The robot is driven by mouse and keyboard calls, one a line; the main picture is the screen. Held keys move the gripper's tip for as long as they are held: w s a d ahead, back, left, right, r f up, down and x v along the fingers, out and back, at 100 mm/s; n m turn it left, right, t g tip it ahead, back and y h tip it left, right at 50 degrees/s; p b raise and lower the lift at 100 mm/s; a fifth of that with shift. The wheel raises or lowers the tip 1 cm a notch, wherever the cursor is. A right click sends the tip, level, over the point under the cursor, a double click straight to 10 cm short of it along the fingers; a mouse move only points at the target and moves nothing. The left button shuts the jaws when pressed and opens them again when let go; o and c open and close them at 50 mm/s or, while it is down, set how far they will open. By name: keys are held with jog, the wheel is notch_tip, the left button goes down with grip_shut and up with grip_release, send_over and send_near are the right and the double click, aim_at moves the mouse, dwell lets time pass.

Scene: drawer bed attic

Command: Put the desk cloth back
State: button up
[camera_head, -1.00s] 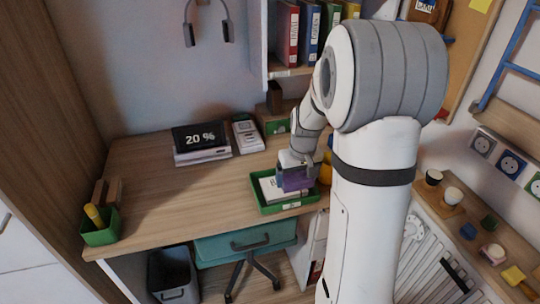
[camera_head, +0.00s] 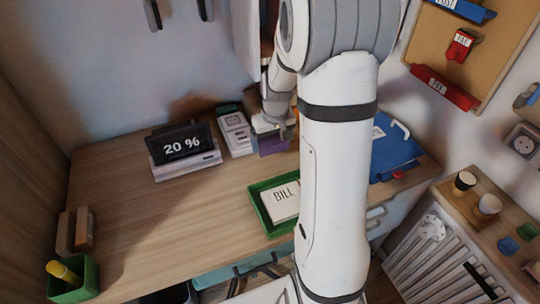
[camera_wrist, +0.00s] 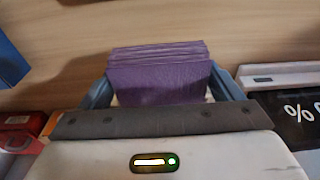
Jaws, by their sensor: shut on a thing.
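The desk cloth is a folded purple cloth; in the wrist view the cloth (camera_wrist: 160,78) sits between my two fingers. My gripper (camera_wrist: 165,88) is shut on it. In the head view my gripper (camera_head: 277,132) is over the back of the wooden desk (camera_head: 165,225), with the purple cloth (camera_head: 273,146) just below it. My arm hides part of the area to the right. I cannot tell whether the cloth touches the desk.
A green tray (camera_head: 262,212) with a paper marked BILL (camera_head: 285,202) is at the front. A 20 % display (camera_head: 183,146) and a white device (camera_head: 235,133) stand left of my gripper. A blue folder (camera_head: 392,152) lies right of my arm. The desk's left middle is clear.

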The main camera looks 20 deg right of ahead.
aim_at(271, 163)
notch_tip(271, 163, down, 8)
jog(key=shift+r, duration=0.25)
jog(key=shift+f+b, duration=0.2)
jog(key=shift+b, duration=0.15)
jog(key=o, duration=0.8)
jog(key=shift+c, duration=0.2)
jog(key=shift+r, duration=0.1)
